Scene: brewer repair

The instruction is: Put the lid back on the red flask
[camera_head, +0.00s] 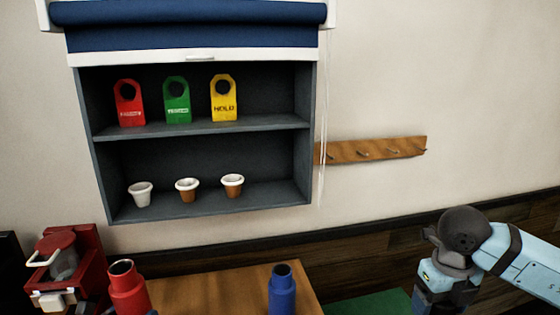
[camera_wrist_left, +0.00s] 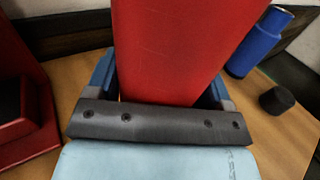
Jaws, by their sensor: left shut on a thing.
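The red flask (camera_head: 127,288) stands at the bottom left of the head view, with its open mouth showing and no lid on it. My left gripper (camera_head: 129,309) is mostly below the picture edge, with small blue parts at both sides of the flask. In the left wrist view the red flask (camera_wrist_left: 180,45) fills the space between the fingers of my left gripper (camera_wrist_left: 162,85), which is shut on it. A small black lid (camera_wrist_left: 277,99) lies on the wooden table to the right, apart from the flask. My right gripper is out of view.
A blue flask (camera_head: 282,290) stands on the wooden table (camera_head: 215,295); it also shows in the wrist view (camera_wrist_left: 257,42). A red brewer (camera_head: 85,262) is at the left. A wall cabinet (camera_head: 200,125) holds tags and cups. A green surface (camera_head: 370,304) lies right of the table.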

